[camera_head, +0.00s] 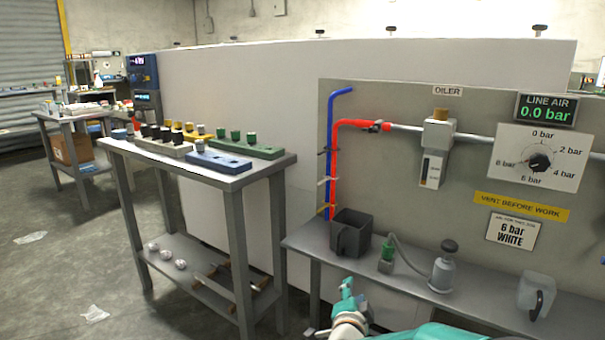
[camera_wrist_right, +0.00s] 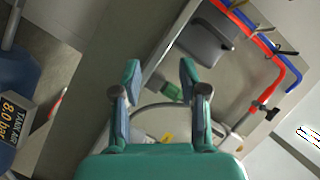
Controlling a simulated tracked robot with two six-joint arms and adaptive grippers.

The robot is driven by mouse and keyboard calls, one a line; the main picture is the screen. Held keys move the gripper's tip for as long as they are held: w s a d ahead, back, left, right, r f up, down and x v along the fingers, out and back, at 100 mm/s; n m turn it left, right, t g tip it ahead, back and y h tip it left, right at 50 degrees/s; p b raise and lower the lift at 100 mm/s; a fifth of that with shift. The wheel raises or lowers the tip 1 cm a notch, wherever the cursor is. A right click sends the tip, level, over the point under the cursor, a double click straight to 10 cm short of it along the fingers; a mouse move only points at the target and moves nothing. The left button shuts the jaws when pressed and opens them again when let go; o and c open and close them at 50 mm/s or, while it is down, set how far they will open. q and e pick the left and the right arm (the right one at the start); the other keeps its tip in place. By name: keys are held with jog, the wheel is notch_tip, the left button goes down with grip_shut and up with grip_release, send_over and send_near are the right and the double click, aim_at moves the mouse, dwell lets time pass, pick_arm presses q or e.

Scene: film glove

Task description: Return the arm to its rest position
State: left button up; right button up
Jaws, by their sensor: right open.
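My right gripper (camera_head: 347,296) shows at the bottom middle of the head view, in front of the grey bench (camera_head: 420,295). In the right wrist view its two green-tipped fingers (camera_wrist_right: 160,72) stand apart with nothing between them. My right arm (camera_head: 440,334) comes in from the bottom edge of the head view. My left gripper and left arm are in neither view.
The bench carries a dark bin (camera_head: 350,236), a green fitting (camera_head: 387,253), a grey pump-like device (camera_head: 444,272) and a clear jug (camera_head: 536,294). A panel with red and blue pipes stands behind. A table with colored blocks (camera_head: 235,180) is at left.

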jog(key=s+f+n+g+y, duration=0.2)
jog(key=s+f, duration=0.3)
jog(key=f, duration=0.3)
jog(key=s+d+f+n+g+y, duration=0.1)
jog(key=s+f+n+g, duration=0.25)
jog(key=f, duration=0.35)
jog(key=s+f+n+g+y, duration=0.1)
jog(key=s+f+n+y, duration=0.1)
jog(key=s+f, duration=0.45)
jog(key=s+f+n+g+y, duration=0.15)
jog(key=s+f+g, duration=0.3)
jog(key=s, duration=0.75)
jog(key=s+f+n+g+y, duration=0.15)
jog(key=s+f+g, duration=0.35)
jog(key=s, duration=0.6)
notch_tip(320, 180, up, 37)
jog(key=n+t+p, duration=0.1)
jog(key=p, duration=3.7)
jog(key=shift+s+a, duration=0.25)
jog(key=shift+a, duration=0.05)
